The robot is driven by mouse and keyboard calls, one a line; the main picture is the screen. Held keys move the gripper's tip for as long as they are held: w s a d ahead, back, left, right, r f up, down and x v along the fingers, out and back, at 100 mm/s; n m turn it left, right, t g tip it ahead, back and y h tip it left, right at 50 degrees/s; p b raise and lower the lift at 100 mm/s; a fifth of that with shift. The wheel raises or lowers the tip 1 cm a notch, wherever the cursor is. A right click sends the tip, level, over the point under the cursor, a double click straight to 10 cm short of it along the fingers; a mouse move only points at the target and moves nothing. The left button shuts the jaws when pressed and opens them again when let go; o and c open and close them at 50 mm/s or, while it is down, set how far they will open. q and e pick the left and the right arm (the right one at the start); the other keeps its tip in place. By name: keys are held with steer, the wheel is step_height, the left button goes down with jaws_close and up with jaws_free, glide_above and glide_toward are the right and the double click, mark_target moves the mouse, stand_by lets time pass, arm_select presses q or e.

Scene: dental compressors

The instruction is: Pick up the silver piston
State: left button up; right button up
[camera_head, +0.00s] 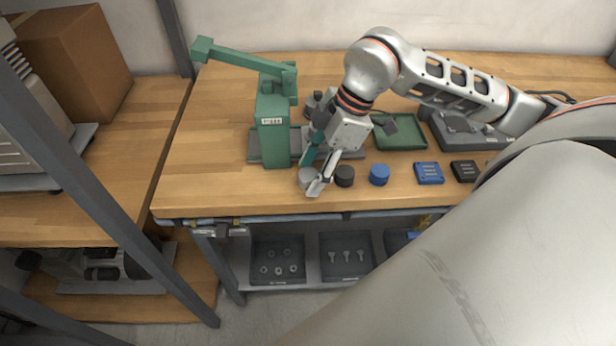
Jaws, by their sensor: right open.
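The silver piston (306,177) is a small grey cylinder standing on the wooden table near its front edge, just in front of the green press. My right gripper (316,178) reaches down over it from the upper right. Its fingers are open, and one finger covers part of the piston's right side. I cannot tell whether the fingers touch it. My left gripper does not show.
A black cylinder (345,176) and a blue cylinder (379,174) stand close to the right. The green press (273,128) rises just behind. A green tray (401,134) and blue plate (429,173) lie farther right. The table's left part is clear.

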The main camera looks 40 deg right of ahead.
steer(key=shift+a+f, duration=0.1)
steer(key=shift+f, duration=0.05)
steer(key=c, duration=1.2)
